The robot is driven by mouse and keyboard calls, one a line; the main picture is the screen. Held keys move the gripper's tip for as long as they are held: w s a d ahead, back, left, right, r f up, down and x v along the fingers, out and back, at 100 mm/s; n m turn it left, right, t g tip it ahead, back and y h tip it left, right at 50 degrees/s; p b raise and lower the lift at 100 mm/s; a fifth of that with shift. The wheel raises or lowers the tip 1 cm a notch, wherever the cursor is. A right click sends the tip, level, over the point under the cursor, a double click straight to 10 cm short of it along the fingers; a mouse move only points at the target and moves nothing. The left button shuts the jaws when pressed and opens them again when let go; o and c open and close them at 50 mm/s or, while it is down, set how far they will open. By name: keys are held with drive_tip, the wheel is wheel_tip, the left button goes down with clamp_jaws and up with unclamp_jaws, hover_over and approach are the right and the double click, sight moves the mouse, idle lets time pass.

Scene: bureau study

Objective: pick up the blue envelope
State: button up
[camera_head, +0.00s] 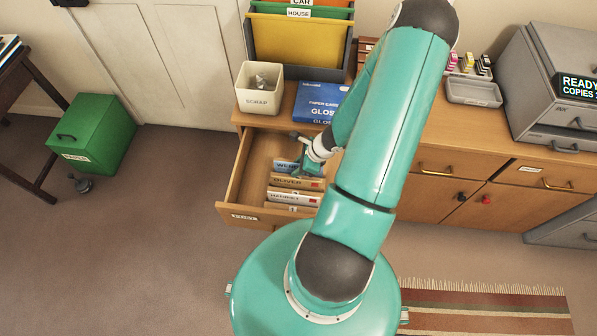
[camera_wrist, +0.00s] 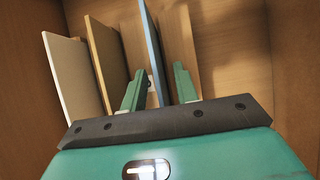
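The blue envelope (camera_head: 285,166) stands on edge in the open drawer (camera_head: 236,186), behind several other envelopes, and my arm's end partly covers its label. In the wrist view the blue envelope (camera_wrist: 151,42) shows as a thin upright edge. My gripper (camera_head: 306,166) is down inside the drawer at the envelope's right part. In the wrist view my gripper (camera_wrist: 161,74) is open, with one finger on each side of the blue envelope. The left finger is close to it; I cannot tell whether they touch. A gap shows towards the right finger.
A tan envelope (camera_wrist: 101,60) and a pale envelope (camera_wrist: 70,78) stand left of the blue one in the wrist view. A scrap bin (camera_head: 258,92) and a blue paper pack (camera_head: 318,103) sit on the cabinet top above the drawer. A green box (camera_head: 98,135) is on the floor.

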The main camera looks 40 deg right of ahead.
drive_tip(key=shift+f, duration=0.1)
drive_tip(key=shift+c, duration=0.4)
clamp_jaws()
